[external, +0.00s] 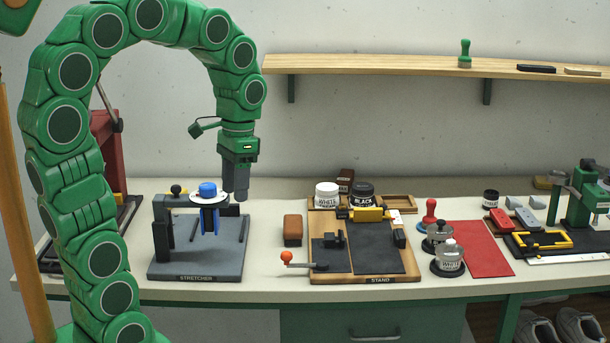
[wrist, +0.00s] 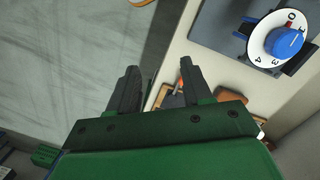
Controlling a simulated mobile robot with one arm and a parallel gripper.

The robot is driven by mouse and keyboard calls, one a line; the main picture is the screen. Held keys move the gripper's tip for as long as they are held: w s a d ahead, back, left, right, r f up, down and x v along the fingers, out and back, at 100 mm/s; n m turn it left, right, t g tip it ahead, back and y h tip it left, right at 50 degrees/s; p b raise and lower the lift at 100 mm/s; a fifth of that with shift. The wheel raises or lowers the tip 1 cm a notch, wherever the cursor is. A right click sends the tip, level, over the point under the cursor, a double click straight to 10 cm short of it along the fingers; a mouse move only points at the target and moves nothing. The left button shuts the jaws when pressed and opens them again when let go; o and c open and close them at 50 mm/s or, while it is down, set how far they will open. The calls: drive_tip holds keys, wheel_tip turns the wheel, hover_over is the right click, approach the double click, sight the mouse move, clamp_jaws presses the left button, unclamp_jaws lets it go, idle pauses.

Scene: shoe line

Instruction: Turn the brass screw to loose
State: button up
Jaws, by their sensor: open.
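I cannot make out a brass screw for certain. A yellow, brass-coloured block (external: 368,214) sits at the back of the wooden stand (external: 372,279) marked STAND; a screw on it is too small to tell. My gripper (external: 235,196) points down, open and empty, in the air at the right of the stretcher's blue knob (external: 208,188). In the wrist view my two dark fingers (wrist: 157,70) are spread apart with nothing between them. The blue knob (wrist: 284,42) and its white numbered dial (wrist: 263,39) show at the upper right there.
The grey stretcher (external: 190,268) stands left on the bench. Black and white jars (external: 362,195), a brown block (external: 293,230) and an orange-knobbed crank (external: 287,257) are around the stand. A red mat (external: 480,248) lies right of it. A shelf (external: 400,65) hangs above.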

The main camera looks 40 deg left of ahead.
drive_tip(key=w+a+m, duration=0.1)
drive_tip(key=w+m, duration=0.1)
drive_tip(key=w, duration=1.1)
drive_tip(key=m+t, duration=0.1)
drive_tip(key=m, duration=0.6)
hover_over(342, 204)
wheel_tip(342, 204, down, 13)
drive_tip(key=shift+d+f, duration=0.1)
drive_tip(key=shift+d, duration=0.05)
drive_tip(key=shift+s+f, duration=0.1)
drive_tip(key=shift+f, duration=3.75)
clamp_jaws()
